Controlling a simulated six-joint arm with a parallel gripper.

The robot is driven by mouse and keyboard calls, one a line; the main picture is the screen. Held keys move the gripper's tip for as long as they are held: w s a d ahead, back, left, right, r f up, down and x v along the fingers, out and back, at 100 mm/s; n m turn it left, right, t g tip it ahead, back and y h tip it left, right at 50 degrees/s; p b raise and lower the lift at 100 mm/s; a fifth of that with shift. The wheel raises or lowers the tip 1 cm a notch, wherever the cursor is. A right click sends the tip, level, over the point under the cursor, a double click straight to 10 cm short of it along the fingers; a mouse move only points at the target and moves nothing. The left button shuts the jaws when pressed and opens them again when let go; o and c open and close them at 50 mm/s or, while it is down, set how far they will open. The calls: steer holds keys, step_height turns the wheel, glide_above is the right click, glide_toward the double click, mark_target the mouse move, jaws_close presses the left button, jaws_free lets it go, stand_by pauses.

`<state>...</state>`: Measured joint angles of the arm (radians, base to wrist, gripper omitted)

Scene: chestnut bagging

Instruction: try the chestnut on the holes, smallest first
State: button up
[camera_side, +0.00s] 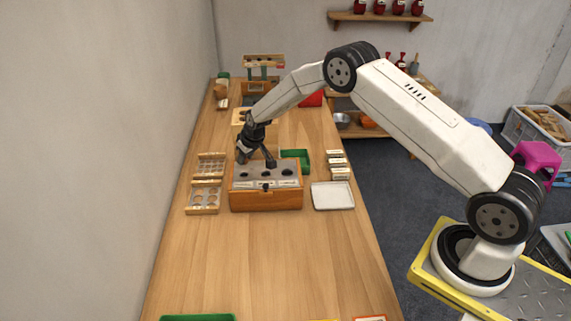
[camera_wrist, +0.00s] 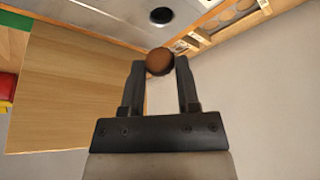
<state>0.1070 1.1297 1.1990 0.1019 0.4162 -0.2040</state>
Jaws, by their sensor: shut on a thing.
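My gripper (camera_wrist: 160,70) is shut on a brown round chestnut (camera_wrist: 159,61), held between the fingertips in the wrist view. In the side view my gripper (camera_side: 256,158) is over the back left part of a wooden box (camera_side: 266,201) with a grey metal top. The top has several dark holes; one hole (camera_wrist: 161,15) shows in the wrist view, ahead of the chestnut and apart from it. In the side view the chestnut cannot be made out. The gap between the chestnut and the grey top is hard to judge.
Wooden racks with round openings (camera_side: 204,197) lie left of the box. A white tray (camera_side: 332,196) lies at its right, with small labelled blocks (camera_side: 338,165) behind the tray. A green tray (camera_side: 297,158) stands behind the box. The table front (camera_side: 260,270) is mostly clear.

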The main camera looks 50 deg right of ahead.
steer(key=s+d+r+n, duration=0.1)
steer(key=s+d+r, duration=0.1)
steer(key=s+d, duration=0.2)
steer(key=shift+s+d+r, duration=0.25)
steer(key=shift+s+r, duration=0.1)
steer(key=shift+r, duration=0.05)
steer(key=shift+f, duration=0.15)
steer(key=shift+f, duration=2.5)
steer(key=shift+f, duration=0.65)
jaws_close()
steer(key=o, duration=1.3)
jaws_free()
steer(key=shift+r, duration=0.15)
step_height(320, 180, up, 6)
steer(key=shift+f, duration=0.15)
